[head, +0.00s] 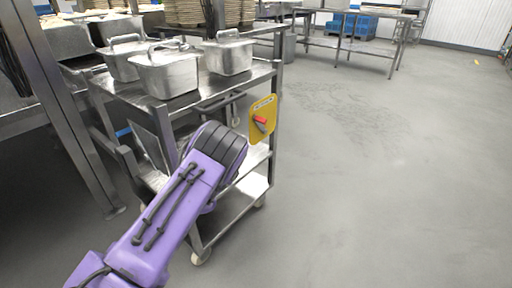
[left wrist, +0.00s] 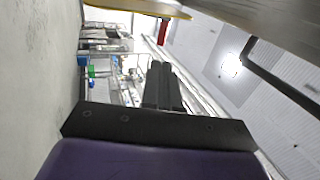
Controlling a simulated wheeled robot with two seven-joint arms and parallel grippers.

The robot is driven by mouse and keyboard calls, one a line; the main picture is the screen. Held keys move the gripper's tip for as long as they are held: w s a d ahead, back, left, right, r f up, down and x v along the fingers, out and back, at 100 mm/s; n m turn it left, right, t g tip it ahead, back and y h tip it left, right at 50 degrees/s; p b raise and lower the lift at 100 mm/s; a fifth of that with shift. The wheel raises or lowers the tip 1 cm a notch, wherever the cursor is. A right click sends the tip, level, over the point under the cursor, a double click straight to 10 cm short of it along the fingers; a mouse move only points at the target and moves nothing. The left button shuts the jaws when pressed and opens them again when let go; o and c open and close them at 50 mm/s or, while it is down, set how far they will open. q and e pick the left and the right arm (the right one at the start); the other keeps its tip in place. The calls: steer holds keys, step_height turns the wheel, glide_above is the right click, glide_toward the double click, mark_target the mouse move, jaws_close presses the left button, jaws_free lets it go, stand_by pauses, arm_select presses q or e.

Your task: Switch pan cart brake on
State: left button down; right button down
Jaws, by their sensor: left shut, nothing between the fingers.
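The pan cart (head: 254,78) is a steel trolley with pans on its top shelf. A yellow plate (head: 263,133) with a red brake lever (head: 261,120) is on its right front post. My left arm reaches in from the lower left, in front of the cart; its gripper is hidden behind my wrist in the head view. In the left wrist view my left gripper (left wrist: 160,72) is shut and empty. The yellow plate (left wrist: 140,7) and the red lever (left wrist: 163,32) show beyond the fingertips, apart from them. My right gripper is out of view.
Several lidded metal pans (head: 167,76) stand on the cart top. Steel racks stand at the left and behind. A steel table (head: 350,46) with blue crates (head: 362,27) near it is at the back. The grey floor (head: 400,170) at the right is clear.

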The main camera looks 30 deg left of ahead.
arm_select(q)
steer(key=x, duration=1)
steer(key=shift+b, duration=0.35)
steer(key=shift+r, duration=0.15)
